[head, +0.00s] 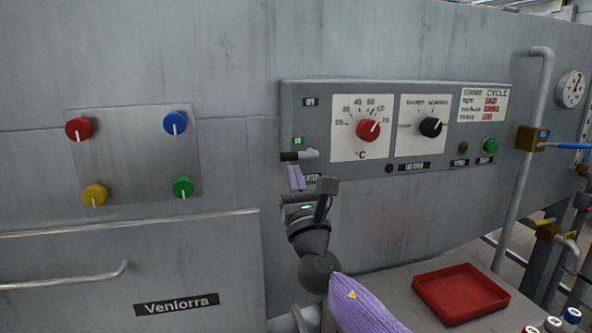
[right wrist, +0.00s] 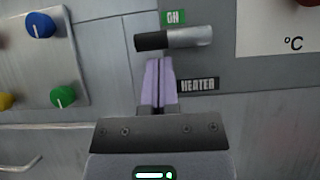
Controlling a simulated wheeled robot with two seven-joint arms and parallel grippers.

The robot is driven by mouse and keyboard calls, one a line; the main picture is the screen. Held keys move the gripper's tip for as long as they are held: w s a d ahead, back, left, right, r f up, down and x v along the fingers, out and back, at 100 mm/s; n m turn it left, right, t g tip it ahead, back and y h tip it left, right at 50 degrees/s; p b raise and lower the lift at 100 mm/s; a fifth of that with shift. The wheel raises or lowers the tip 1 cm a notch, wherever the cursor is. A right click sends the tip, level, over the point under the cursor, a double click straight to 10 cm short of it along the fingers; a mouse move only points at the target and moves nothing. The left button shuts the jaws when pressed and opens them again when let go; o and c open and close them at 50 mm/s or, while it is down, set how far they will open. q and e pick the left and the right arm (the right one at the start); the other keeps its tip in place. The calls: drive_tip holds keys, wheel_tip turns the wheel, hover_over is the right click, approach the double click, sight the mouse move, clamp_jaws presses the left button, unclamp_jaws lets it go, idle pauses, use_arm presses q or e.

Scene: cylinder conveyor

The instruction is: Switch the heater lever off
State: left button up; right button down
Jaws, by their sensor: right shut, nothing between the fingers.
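The heater lever (head: 300,155) is a small metal lever with a black grip, on the left end of the grey control panel (head: 450,170). It lies level, its black grip to the left. In the right wrist view the lever (right wrist: 185,39) sits just under a green ON label (right wrist: 176,17), with a HEATER label (right wrist: 198,84) below. My right gripper (head: 296,178) is shut and empty, its purple fingers just below the lever. In the right wrist view its fingertips (right wrist: 158,62) are close under the lever; whether they touch, I cannot tell. My left gripper is not in view.
The panel carries a red temperature knob (head: 368,129) and a black knob (head: 431,127) right of the lever. A plate with coloured knobs (head: 134,155) is at left. A red tray (head: 461,293) lies at lower right. A pipe (head: 522,190) stands right of the panel.

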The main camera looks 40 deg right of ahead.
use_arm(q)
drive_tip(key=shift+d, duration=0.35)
use_arm(e)
drive_tip(key=shift+r, duration=0.1)
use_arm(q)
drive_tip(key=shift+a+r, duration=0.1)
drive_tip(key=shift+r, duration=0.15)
use_arm(e)
drive_tip(key=shift+a+r+m+g+h, duration=0.1)
drive_tip(key=shift+r+m+g+h, duration=0.15)
drive_tip(key=shift+m+h, duration=0.45)
